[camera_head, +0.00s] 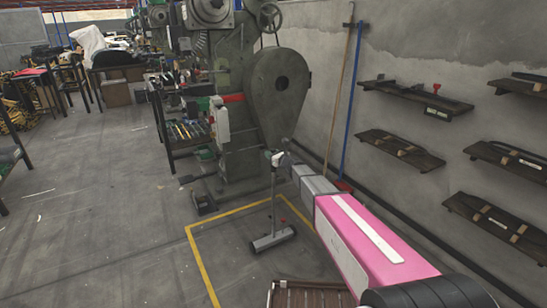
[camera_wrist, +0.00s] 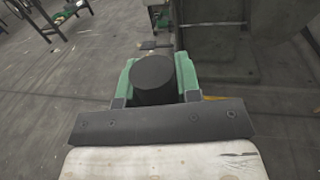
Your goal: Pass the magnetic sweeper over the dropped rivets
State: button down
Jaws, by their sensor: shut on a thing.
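The magnetic sweeper (camera_head: 272,240) stands nearly upright, with a thin grey pole and a wide dark bar at its foot. The bar is at floor level inside a yellow-lined area; I cannot tell whether it touches the floor. My gripper (camera_head: 276,158) is at the top of the pole. In the wrist view, the green fingers of my gripper (camera_wrist: 155,80) are shut on the dark round handle end (camera_wrist: 153,78). The pole and bar are hidden below it there. I cannot make out the dropped rivets in either view.
A large grey-green press (camera_head: 255,110) stands just behind the sweeper. A yellow floor line (camera_head: 203,265) bounds the area. A slatted wooden pallet (camera_head: 310,293) lies at the front. A tool bench (camera_head: 178,130) stands left of the press. Open floor (camera_head: 110,220) extends left.

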jog(key=shift+w+d+x, duration=1)
jog(key=shift+x, duration=6.2)
notch_tip(320, 180, up, 9)
jog(key=shift+s+d, duration=0.1)
